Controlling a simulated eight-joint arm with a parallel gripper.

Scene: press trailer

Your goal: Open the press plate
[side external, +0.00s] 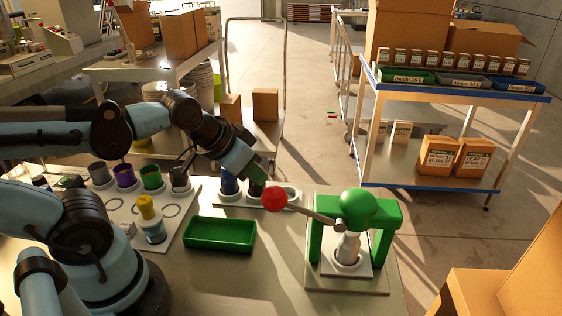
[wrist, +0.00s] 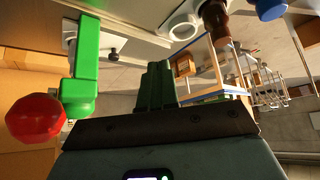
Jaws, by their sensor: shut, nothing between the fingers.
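The press is a green arch frame (side external: 385,249) with a green rounded top (side external: 356,207) on a grey base plate (side external: 345,283). A grey lever (side external: 318,217) runs left from it to a red ball knob (side external: 274,199). A white bottle-like piece (side external: 347,250) stands under the arch. My gripper (side external: 264,180) is shut and empty, just above and left of the knob; from this view I cannot tell whether they touch. In the wrist view the green fingers (wrist: 157,88) are together, apart from the red knob (wrist: 36,118) and green press frame (wrist: 86,60) on the left.
A green tray (side external: 220,248) lies left of the press. A white holder (side external: 236,200) with dark bottles stands behind the knob. Paint pots (side external: 151,178) and a yellow-capped bottle (side external: 150,222) are further left. A blue-edged cart (side external: 450,92) stands at the back right.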

